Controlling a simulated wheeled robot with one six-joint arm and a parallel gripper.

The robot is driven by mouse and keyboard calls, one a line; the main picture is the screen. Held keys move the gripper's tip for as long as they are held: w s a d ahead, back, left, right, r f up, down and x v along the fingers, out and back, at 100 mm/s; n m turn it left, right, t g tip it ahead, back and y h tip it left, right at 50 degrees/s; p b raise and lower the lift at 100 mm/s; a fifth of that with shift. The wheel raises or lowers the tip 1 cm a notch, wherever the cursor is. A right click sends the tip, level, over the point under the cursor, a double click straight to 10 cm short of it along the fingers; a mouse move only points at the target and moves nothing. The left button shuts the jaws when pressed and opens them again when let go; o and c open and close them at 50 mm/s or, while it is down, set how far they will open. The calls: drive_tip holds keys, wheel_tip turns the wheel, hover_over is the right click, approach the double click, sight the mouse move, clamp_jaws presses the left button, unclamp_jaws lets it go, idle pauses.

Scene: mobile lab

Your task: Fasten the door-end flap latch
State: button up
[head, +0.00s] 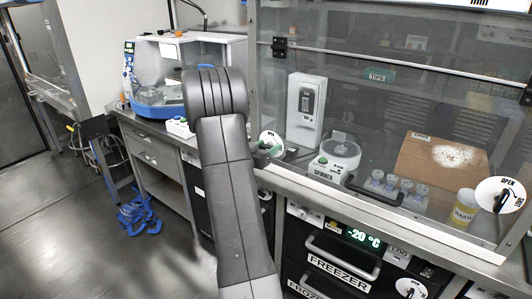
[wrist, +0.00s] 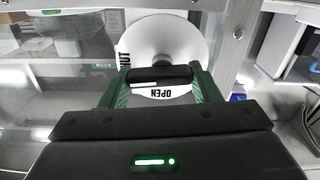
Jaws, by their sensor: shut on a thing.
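The flap latch at the left end of the glass-fronted cabinet is a white round dial (head: 271,138) with a black handle, partly hidden by my gripper in the head view. In the wrist view the white dial (wrist: 165,42) fills the upper middle. Its black handle (wrist: 160,74) lies across the picture between the green fingers of my gripper (wrist: 160,88), which is shut on it. In the head view my gripper (head: 265,152) is at this dial.
Behind the glass are a spinner (head: 335,158), a cardboard box (head: 440,162) and a waste jar (head: 463,208). The freezer (head: 337,262) is below.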

drive_tip(key=shift+f+m+b, duration=0.1)
drive_tip(key=shift+m+b, duration=0.35)
drive_tip(key=shift+m, duration=0.15)
drive_tip(key=o, duration=1)
drive_tip(key=v, duration=1.4)
drive_tip(key=shift+b, duration=0.3)
